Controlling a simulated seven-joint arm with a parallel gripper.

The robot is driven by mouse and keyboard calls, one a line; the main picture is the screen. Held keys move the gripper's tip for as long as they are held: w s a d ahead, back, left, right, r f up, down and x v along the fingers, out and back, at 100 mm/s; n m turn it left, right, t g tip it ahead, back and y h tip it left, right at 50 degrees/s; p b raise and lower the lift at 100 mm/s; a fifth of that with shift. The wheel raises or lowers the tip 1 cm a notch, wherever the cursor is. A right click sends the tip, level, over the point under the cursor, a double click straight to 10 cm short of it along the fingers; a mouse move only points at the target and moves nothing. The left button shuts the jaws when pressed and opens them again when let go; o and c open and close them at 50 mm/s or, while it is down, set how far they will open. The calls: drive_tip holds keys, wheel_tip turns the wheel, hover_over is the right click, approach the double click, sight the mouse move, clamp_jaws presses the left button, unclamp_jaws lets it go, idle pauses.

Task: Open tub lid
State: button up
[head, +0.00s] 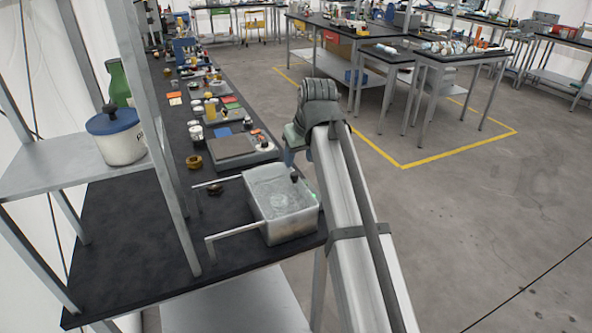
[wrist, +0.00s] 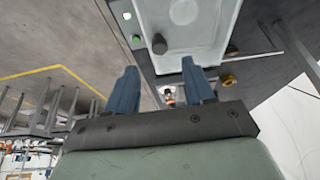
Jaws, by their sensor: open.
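The tub (head: 290,223) is a grey-white rectangular box at the right edge of the black bench in the head view. Its pale lid (head: 270,186) appears to lie flat on top, with a dark knob (head: 294,176) near its far right corner. In the wrist view, the lid (wrist: 205,40) fills the top middle and the knob (wrist: 159,43) shows just beyond the fingertips, between their lines. My gripper (wrist: 158,68) is open and empty, apart from the knob. In the head view, my gripper (head: 290,155) is beside the tub's far end, partly hidden by my arm.
Two metal bars (head: 240,234) stick out left from the tub. A grey shelf frame (head: 160,130) with a blue-lidded pot (head: 118,140) stands left. A flat grey box (head: 230,147) and several small items lie farther along the bench. Open floor (head: 450,220) is right.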

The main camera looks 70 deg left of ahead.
sight(295, 174)
drive_tip(key=shift+x, duration=3.4)
drive_tip(key=shift+c, duration=0.3)
clamp_jaws()
